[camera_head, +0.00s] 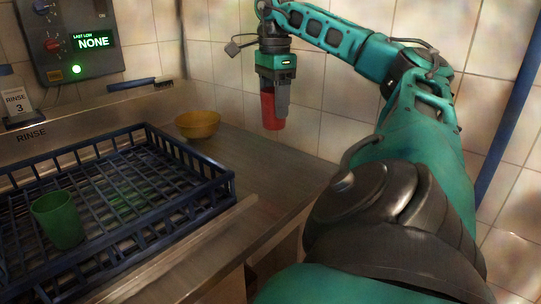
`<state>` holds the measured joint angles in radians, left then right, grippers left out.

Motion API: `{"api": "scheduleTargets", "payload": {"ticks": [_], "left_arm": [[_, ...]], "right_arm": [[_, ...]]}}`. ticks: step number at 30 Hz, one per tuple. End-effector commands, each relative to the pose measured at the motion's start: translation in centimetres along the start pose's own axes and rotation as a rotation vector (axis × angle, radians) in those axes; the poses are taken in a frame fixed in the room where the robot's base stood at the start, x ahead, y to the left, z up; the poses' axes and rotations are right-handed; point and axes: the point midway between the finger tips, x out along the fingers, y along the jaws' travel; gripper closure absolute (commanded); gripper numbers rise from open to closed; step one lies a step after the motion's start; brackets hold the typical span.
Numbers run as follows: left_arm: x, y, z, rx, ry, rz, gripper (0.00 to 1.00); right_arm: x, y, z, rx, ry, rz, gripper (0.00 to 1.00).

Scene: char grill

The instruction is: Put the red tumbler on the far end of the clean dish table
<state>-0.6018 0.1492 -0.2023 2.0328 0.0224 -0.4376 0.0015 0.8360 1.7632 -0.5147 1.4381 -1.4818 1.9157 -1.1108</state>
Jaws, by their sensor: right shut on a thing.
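The red tumbler (268,111) is held in my right gripper (274,100), whose fingers point down around it. The gripper hides part of the tumbler. The tumbler hangs upright against the tiled wall, to the right of the yellow bowl; its height over the metal surface is hard to tell. The steel table (243,170) runs from the blue rack towards the wall, and its right part is bare. My left gripper is not in view.
A blue dish rack (190,211) holding a green tumbler (58,219) fills the left. A yellow bowl (198,125) stands behind the rack's far corner.

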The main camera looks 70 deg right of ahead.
Motion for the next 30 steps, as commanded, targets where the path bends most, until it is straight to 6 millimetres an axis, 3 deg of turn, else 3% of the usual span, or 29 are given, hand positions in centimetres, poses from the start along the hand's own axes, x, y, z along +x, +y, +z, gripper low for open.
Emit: {"api": "scheduleTargets", "payload": {"ticks": [1,6,13,18,30], "left_arm": [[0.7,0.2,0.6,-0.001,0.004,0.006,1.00],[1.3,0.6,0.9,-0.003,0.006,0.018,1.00],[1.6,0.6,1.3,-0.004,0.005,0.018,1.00],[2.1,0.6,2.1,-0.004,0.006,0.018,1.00],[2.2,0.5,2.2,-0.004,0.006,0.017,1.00]], "right_arm": [[2.0,0.0,-0.1,0.001,0.002,-0.002,0.70],[5.5,0.0,0.0,0.002,0.000,-0.002,0.70],[7.5,0.0,0.0,0.000,0.000,-0.002,0.70],[10.0,0.0,0.0,0.001,0.000,0.000,0.70],[10.9,0.0,0.0,0.001,0.000,-0.001,0.70]]}}
